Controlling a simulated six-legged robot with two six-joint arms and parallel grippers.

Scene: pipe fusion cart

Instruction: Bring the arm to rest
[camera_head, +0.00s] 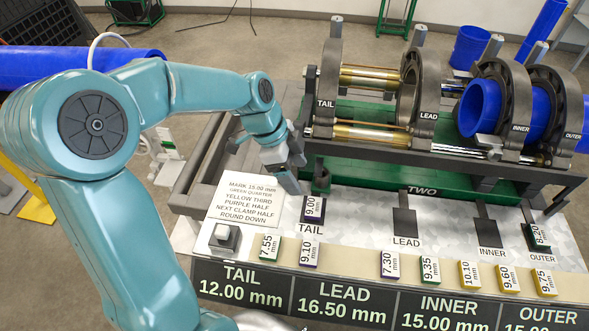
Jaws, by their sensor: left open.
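My left arm (125,120) comes in from the left and reaches over the cart. No part of a right arm or right gripper shows.
The fusion machine has TAIL (326,90), LEAD (412,85), INNER and OUTER clamps, with a blue pipe (482,108) in the right pair. A green 8.20 block (538,237) sits at OUTER. Several numbered blocks line the front ledge. A white instruction card (246,198) lies left.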

